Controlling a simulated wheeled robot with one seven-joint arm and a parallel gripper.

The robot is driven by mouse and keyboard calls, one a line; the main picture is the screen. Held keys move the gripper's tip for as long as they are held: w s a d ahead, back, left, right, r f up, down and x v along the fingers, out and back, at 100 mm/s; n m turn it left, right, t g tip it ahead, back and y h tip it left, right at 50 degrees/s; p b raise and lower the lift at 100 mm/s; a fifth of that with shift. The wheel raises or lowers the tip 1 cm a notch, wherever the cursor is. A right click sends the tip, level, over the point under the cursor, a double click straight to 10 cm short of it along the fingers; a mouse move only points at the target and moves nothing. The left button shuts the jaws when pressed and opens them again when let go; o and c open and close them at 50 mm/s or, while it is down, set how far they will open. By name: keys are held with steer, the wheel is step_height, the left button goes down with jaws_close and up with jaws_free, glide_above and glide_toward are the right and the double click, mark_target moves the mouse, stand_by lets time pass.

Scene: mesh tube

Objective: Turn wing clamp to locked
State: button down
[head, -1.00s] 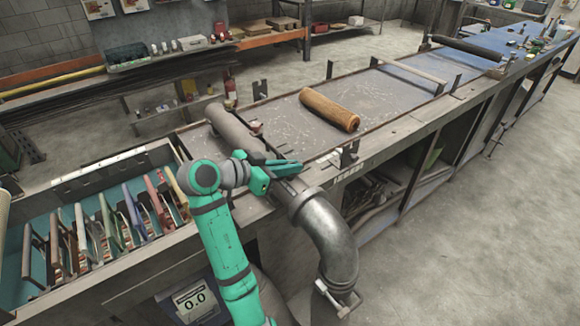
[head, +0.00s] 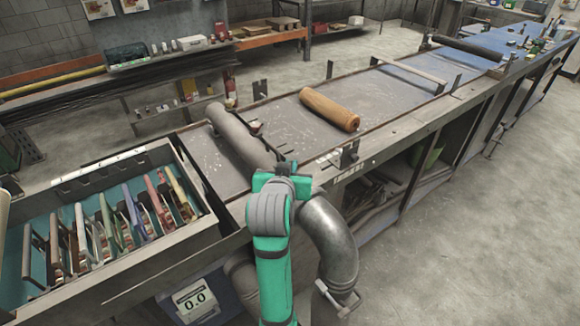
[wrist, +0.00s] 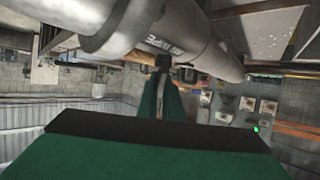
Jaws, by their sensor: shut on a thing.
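My gripper (head: 277,166) is at the joint between the long grey tube (head: 235,133) and the bent metal elbow (head: 332,235) in the head view. My arm covers much of this joint. In the wrist view my green gripper fingers (wrist: 163,72) are close together, their tips against the underside of the tube (wrist: 195,45). They are shut on a small part there, the wing clamp, which the fingers almost wholly hide. Its exact angle cannot be told.
A brown roll (head: 330,109) lies on the bench to the right of the tube. A teal-lined tray (head: 40,297) of several coloured frames stands at left. A metal fitting with a handle (head: 338,298) is at the elbow's lower end. The floor at right is clear.

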steer(key=n+y, duration=0.4)
steer(key=y, duration=0.1)
steer(key=shift+d+r, duration=0.1)
steer(key=shift+d, duration=0.1)
steer(key=n+g+y, duration=0.2)
steer(key=n+y, duration=0.2)
steer(key=shift+a+n+y, duration=0.15)
steer(key=shift+n+y, duration=0.15)
steer(key=shift+g, duration=0.3)
steer(key=c, duration=1.9)
jaws_free()
steer(key=v, duration=1)
steer(key=shift+s+d, duration=0.25)
